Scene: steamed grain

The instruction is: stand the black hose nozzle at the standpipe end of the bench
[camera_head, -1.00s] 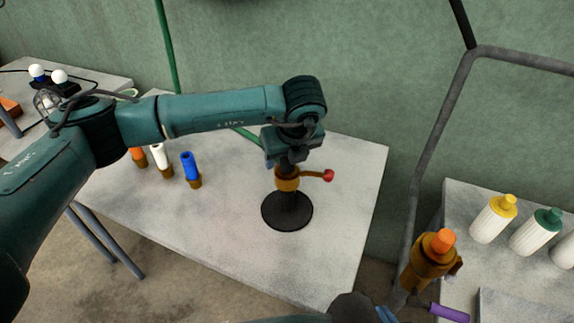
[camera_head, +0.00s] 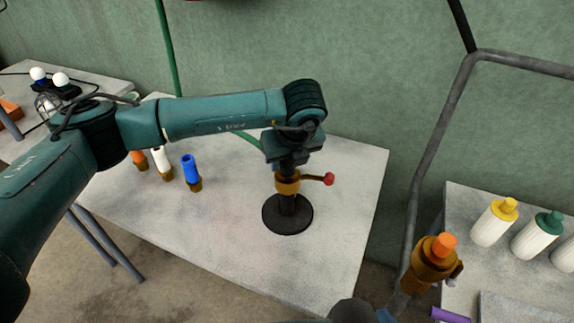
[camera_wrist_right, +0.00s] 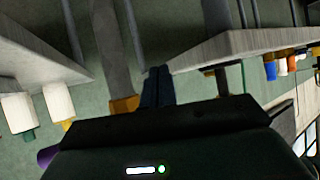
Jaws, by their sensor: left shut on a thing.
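A standpipe on a round black base (camera_head: 287,216) stands upright on the middle bench (camera_head: 335,235), near its right end. It has a brass collar (camera_head: 287,184) and a red-knobbed lever pointing right. My left gripper (camera_head: 289,164) points down right above the collar, shut on a dark piece that seems to be the black hose nozzle. The fingers hide most of it, and I cannot tell whether it touches the collar. My right gripper (camera_wrist_right: 157,87) is shut in the right wrist view, with nothing visible between its fingers.
Orange, white (camera_head: 161,163) and blue (camera_head: 190,172) nozzles stand on brass bases at the bench's left. A grey pipe frame (camera_head: 432,150) and a brass fitting with an orange top (camera_head: 436,257) are at right. White bottles (camera_head: 494,224) stand on the right bench. The middle bench's front is clear.

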